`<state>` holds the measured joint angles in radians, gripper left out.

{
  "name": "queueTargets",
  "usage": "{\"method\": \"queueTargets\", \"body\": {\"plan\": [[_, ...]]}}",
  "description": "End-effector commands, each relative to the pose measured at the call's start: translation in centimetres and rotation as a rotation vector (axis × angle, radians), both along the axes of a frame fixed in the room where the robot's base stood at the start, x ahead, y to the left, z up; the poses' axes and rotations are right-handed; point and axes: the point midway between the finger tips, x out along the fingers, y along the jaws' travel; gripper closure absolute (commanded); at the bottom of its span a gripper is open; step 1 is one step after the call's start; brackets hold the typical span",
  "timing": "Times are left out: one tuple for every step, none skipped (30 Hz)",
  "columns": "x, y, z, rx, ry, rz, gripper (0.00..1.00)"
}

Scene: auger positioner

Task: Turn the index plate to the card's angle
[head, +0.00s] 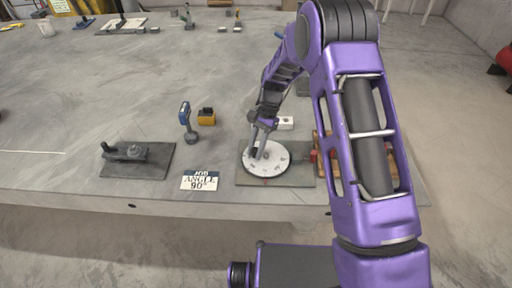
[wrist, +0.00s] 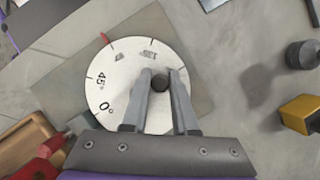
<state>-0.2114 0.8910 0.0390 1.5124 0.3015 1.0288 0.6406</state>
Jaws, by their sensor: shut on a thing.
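The white round index plate (head: 281,158) lies on a grey-brown base plate at the table's front edge. In the wrist view the index plate (wrist: 118,92) shows 0° and 45° at its left; the labels further round are blurred. A red mark (wrist: 104,38) sits at the rim's upper left, beyond the 45° label, close to a blurred label. My gripper (wrist: 160,80) is shut on a dark round knob (wrist: 160,84) on the plate; it also shows in the head view (head: 259,152). The card (head: 199,181) reads JOB ANGLE 90°.
A dark clamp-like tool on a mat (head: 137,173), a blue drill (head: 187,122) and a yellow-and-black block (head: 206,117) lie to the left. A wooden fixture with red parts (head: 322,150) stands close on the right, partly behind my arm. A white block (head: 286,123) lies behind the plate.

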Motion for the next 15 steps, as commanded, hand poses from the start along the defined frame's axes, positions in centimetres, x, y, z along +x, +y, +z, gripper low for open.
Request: {"method": "queueTargets", "body": {"plan": [[-0.05,0.05,0.02,0.000,0.000,0.012,1.00],[-0.08,0.05,0.02,0.000,0.000,0.018,1.00],[-0.10,0.05,0.01,0.000,0.000,0.025,1.00],[-0.12,0.04,0.02,0.000,0.000,0.030,1.00],[-0.13,0.04,0.01,0.000,0.000,0.034,1.00],[-0.16,0.03,0.01,0.001,0.001,0.037,1.00],[-0.16,0.04,0.01,0.000,0.001,0.039,1.00],[-0.17,0.03,0.01,0.000,0.001,0.040,1.00],[-0.17,0.03,0.00,0.000,0.001,0.041,1.00],[-0.18,0.04,0.01,0.000,0.001,0.041,1.00],[-0.18,0.04,0.01,0.000,0.001,0.041,1.00],[-0.19,0.03,0.01,0.000,0.001,0.041,1.00],[-0.18,0.04,0.00,0.000,0.001,0.041,1.00],[-0.18,0.04,0.00,0.000,0.001,0.041,1.00],[-0.19,0.03,0.00,0.000,0.001,0.040,1.00]]}}
